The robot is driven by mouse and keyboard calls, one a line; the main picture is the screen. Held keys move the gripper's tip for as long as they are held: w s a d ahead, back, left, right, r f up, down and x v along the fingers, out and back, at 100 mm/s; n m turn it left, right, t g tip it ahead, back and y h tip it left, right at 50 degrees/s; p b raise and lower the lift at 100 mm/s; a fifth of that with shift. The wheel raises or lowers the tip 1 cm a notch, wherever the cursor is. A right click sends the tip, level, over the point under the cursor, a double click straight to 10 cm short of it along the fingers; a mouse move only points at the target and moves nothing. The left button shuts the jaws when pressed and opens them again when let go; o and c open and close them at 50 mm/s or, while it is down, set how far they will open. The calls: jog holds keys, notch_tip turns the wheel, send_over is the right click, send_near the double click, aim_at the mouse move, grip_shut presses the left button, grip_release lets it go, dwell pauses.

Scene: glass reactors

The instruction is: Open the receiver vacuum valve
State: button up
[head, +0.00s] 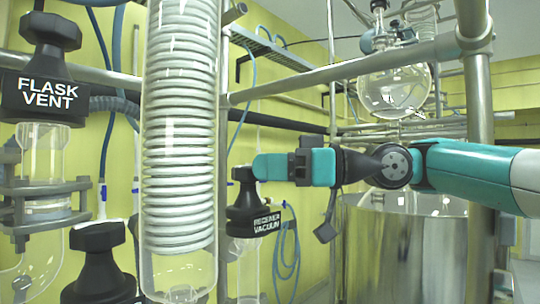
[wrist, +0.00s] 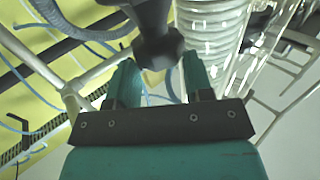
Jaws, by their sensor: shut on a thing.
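The receiver vacuum valve (head: 250,220) is a black body with a partly readable white "VACUUM" label, on a glass neck just right of the coil condenser. Its dark knob (head: 242,174) is at the top. My gripper (head: 256,167) reaches in from the right with its teal fingers at this knob. In the wrist view the dark knob (wrist: 155,45) is between the two teal fingers of my gripper (wrist: 160,70). The gripper is shut on the knob. The fingers hide part of the knob, and its exact turn angle cannot be told.
The glass coil condenser (head: 180,130) stands close left of the valve. The black flask vent valve (head: 45,85) is at far left, with another black knob (head: 100,265) below. A metal post (head: 480,100), a round glass flask (head: 393,90) and a steel vessel (head: 400,255) are at right.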

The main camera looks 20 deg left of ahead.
jog(key=shift+w+d, duration=0.1)
jog(key=shift+w, duration=0.2)
jog(key=o, duration=0.8)
jog(key=shift+w+f, duration=0.1)
jog(key=shift+f, duration=0.05)
jog(key=shift+o, duration=0.2)
jog(key=shift+f, duration=0.1)
